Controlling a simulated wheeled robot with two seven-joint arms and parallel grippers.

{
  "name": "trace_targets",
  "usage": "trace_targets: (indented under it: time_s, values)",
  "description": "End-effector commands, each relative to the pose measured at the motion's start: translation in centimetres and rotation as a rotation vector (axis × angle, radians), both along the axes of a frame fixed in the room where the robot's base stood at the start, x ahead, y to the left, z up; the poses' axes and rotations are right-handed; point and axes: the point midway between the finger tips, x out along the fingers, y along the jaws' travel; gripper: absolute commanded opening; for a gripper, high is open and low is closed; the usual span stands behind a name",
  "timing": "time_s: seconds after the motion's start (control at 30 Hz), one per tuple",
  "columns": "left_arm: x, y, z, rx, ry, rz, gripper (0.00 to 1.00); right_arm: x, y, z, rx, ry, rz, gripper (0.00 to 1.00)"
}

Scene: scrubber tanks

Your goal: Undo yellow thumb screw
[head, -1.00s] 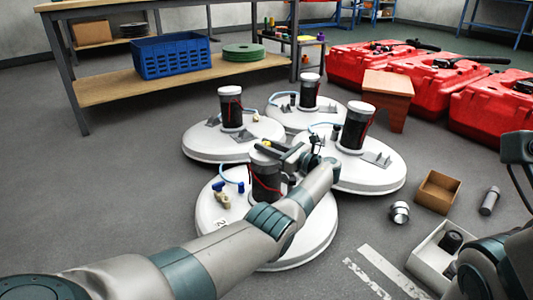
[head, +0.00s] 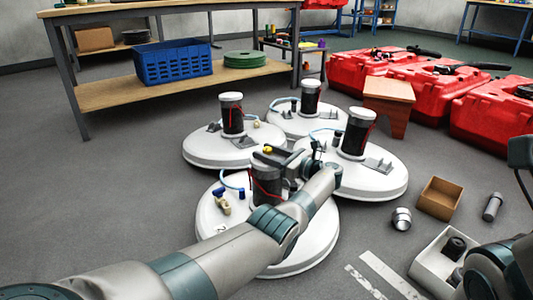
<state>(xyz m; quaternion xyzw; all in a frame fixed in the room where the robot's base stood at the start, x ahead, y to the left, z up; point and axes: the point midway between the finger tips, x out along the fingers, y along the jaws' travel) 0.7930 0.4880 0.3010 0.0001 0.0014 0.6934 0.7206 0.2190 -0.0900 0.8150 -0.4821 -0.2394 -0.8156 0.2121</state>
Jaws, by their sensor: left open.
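A small yellow thumb screw (head: 267,150) shows at the top of the dark motor (head: 265,188) on the nearest white scrubber tank (head: 315,235). My left gripper (head: 273,158) is open at the motor top, its dark fingers right beside the yellow screw. Whether they touch it is too small to tell. The left arm crosses over the tank and hides part of it and of the motor. My right arm shows at the lower right edge, but its gripper is out of view.
Three similar tanks (head: 225,152) stand close behind. An open cardboard box (head: 439,197), metal cylinders (head: 401,219) and a white bin (head: 428,262) lie to the right. A workbench (head: 110,92) with a blue crate (head: 175,62) is behind, red machines (head: 430,88) at back right.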

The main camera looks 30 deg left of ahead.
Motion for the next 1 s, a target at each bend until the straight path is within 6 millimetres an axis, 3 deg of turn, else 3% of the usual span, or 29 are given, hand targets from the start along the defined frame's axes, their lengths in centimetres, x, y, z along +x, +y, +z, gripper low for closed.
trace_targets:
  time_s: [0.17, 0.37, 0.67, 1.0]
  values:
    - [0.0, -0.8, 0.2, 0.0, 0.0, -0.001, 0.43, 0.0, 0.0, 0.3, -0.002, 0.0, 0.002, 0.31]
    - [0.0, -3.1, 0.4, 0.001, 0.001, -0.003, 0.43, -0.1, 0.2, 1.2, -0.01, -0.001, 0.017, 0.31]
    - [-0.3, -8.9, 0.1, 0.0, 0.002, -0.002, 0.43, 0.0, 0.3, 1.2, -0.018, 0.005, 0.034, 0.31]
    - [-0.6, -15.1, -0.4, 0.0, 0.001, -0.001, 0.43, 0.2, 0.2, -0.3, -0.014, 0.01, 0.01, 0.31]
